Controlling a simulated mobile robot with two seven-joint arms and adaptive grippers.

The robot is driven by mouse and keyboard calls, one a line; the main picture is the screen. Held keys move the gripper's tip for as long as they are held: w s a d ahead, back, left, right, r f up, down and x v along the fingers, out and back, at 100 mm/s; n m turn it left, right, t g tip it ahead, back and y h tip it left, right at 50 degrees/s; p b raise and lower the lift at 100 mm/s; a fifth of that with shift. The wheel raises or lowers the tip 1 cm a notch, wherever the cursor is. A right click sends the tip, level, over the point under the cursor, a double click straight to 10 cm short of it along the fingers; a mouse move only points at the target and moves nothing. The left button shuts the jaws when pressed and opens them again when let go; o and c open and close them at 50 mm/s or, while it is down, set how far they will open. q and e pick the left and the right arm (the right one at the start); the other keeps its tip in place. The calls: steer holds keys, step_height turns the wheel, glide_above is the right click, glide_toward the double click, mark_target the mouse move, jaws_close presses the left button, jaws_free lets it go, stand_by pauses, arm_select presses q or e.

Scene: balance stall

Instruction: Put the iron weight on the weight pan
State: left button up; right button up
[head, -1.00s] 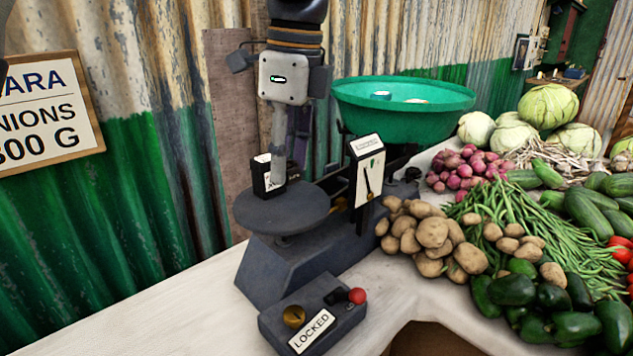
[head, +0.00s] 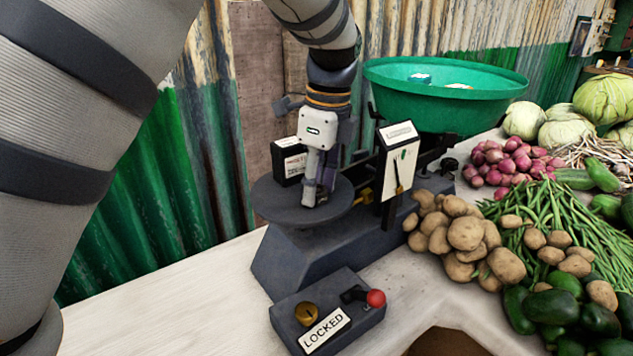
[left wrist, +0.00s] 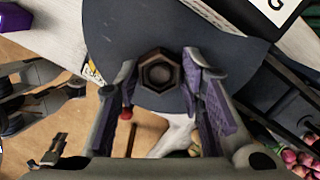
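The iron weight (left wrist: 158,72), a dark hexagonal block with a round hollow on top, appears to stand on the dark round weight pan (left wrist: 225,65) in the left wrist view. In the left wrist view, what looks like my right gripper (left wrist: 68,118) is off to the left, fingers apart and empty.
A black labelled box (head: 287,160) stands behind the gripper. A dial plate (head: 398,165) and green basin (head: 445,95) are to the right. A lock box (head: 325,318) marked LOCKED, with a red knob, sits in front. Potatoes (head: 465,235) lie right; the counter at front left is clear.

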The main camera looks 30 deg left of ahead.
mark_target(324, 191)
arm_select(q)
steer(key=shift+o, duration=1.1)
steer(key=shift+s+r, duration=0.1)
steer(key=shift+s, duration=0.05)
steer(key=shift+r, duration=0.35)
step_height(324, 191, up, 11)
steer(key=d, duration=0.1)
steer(key=shift+d+r, duration=0.2)
steer(key=shift+d, duration=0.1)
